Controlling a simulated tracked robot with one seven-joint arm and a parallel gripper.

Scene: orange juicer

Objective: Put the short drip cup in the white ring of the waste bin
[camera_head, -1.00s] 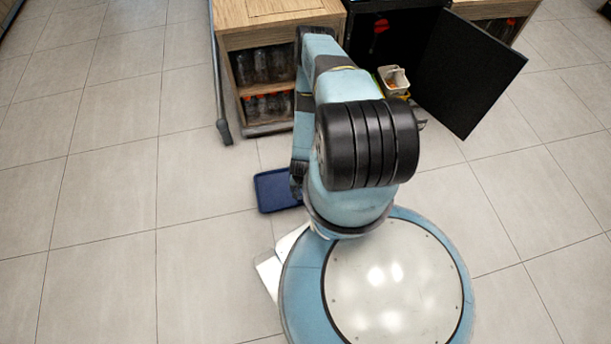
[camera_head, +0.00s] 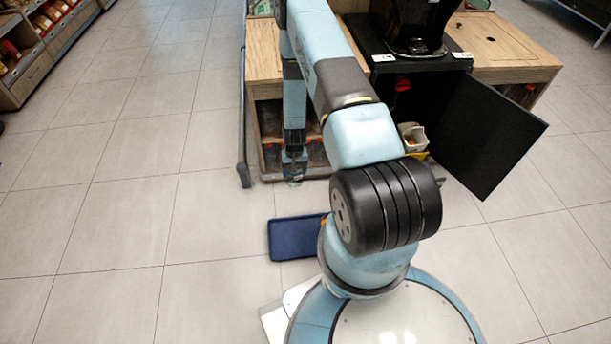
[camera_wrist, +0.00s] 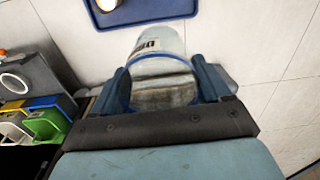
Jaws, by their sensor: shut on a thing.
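My gripper (camera_wrist: 164,84) is shut on a translucent cup (camera_wrist: 160,66) with a blue rim and a dark printed label, held between the two blue fingers. I take it for the short drip cup. In the head view my gripper (camera_head: 293,160) hangs low in front of the left wooden cabinet, and the cup there is too small to make out. In the wrist view a white ring (camera_wrist: 14,82) shows on a dark grey block at the left edge, apart from the cup. I cannot tell for certain that it is the waste bin's ring.
A blue tray (camera_head: 292,240) lies on the floor; the wrist view shows a round item at its cut-off top. The black cabinet's door (camera_head: 490,135) stands open, with a whitish container (camera_head: 411,136) in front. Green (camera_wrist: 45,125) and yellow bins show at left. Floor at left is clear.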

